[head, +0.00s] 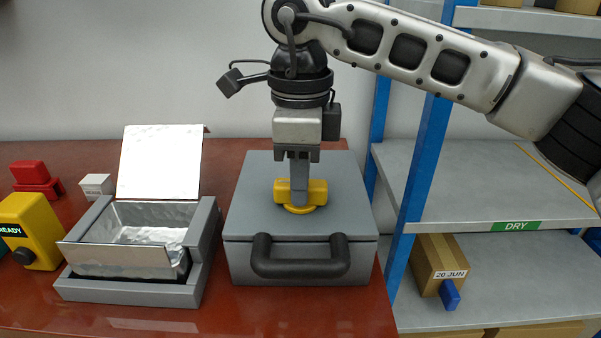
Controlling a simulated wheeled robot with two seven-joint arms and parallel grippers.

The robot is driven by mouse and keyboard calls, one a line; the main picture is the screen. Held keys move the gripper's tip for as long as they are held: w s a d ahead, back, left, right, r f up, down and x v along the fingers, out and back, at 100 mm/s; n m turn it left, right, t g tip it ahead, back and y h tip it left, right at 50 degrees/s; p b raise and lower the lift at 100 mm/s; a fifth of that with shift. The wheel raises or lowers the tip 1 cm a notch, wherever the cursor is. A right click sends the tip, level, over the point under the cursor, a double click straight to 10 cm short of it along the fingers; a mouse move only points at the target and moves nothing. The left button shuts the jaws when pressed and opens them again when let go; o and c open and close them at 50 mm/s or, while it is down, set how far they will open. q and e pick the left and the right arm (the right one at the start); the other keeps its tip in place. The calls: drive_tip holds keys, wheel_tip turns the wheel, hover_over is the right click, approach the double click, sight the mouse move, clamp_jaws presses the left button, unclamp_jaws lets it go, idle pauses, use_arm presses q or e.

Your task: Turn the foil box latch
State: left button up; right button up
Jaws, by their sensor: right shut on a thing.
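The foil box (338,207) is a grey case with a shut lid and a black handle (300,258) on its front. A yellow latch (318,192) sits on top of the lid, on a round yellow base. My right gripper (300,185) points straight down from above and is shut on the yellow latch. Its fingers hide the middle of the latch. My left gripper is out of view.
Left of the box stands an open grey tray (130,291) with a foil-lined container (145,236) and a raised flap. A yellow device (30,215) reading READY, a red block (32,176) and a white block (96,184) stand further left. A blue-framed shelf (480,180) is close on the right.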

drive_tip(key=shift+n, duration=0.5)
drive_tip(key=o, duration=1)
use_arm(q)
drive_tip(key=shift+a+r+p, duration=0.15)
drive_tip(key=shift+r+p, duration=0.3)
drive_tip(key=shift+p, duration=0.65)
use_arm(e)
wheel_tip(320, 180, up, 16)
drive_tip(key=shift+s, duration=0.1)
